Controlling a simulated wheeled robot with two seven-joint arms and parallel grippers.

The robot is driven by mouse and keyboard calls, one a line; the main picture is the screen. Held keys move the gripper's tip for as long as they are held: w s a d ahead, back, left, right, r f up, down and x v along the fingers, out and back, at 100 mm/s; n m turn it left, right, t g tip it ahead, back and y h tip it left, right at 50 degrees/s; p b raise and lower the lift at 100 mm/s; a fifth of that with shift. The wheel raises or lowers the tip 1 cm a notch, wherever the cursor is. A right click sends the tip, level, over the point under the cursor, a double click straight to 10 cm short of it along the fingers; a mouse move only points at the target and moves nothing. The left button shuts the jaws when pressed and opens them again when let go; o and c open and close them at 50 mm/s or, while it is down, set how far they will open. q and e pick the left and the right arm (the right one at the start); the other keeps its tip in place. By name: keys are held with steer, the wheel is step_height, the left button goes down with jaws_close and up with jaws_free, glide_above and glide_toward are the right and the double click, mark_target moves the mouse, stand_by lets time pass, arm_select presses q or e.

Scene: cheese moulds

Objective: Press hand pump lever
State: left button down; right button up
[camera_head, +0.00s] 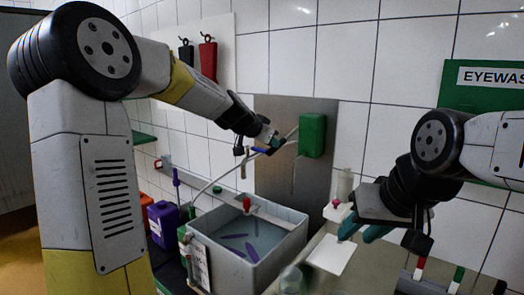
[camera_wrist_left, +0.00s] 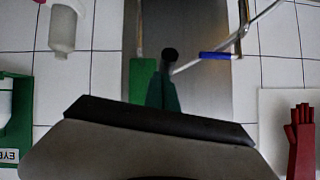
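The hand pump has a green box (camera_head: 312,135) on a grey metal plate on the tiled wall; the box also shows in the left wrist view (camera_wrist_left: 142,78). Thin metal rods run left from it. A black knob (camera_wrist_left: 170,54) and a rod with a blue sleeve (camera_wrist_left: 216,55) show in the left wrist view. My left gripper (camera_head: 274,143) is beside the pump's rods, its teal fingers (camera_wrist_left: 163,92) side by side and seemingly shut just below the knob; contact is unclear. My right gripper (camera_head: 361,230) is open and empty above the right counter, fingers apart.
A grey basin (camera_head: 292,247) with water and purple items stands below the pump. A white board (camera_head: 331,254) lies on the counter beside it. A purple container (camera_head: 163,223) stands left. Red gloves (camera_head: 208,57) hang on the wall, and an eyewash sign (camera_head: 492,77) is at right.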

arm_select(q)
steer(key=s+a, duration=0.5)
steer(key=s, duration=0.4)
steer(key=shift+w+r, duration=0.1)
stand_by(0.8)
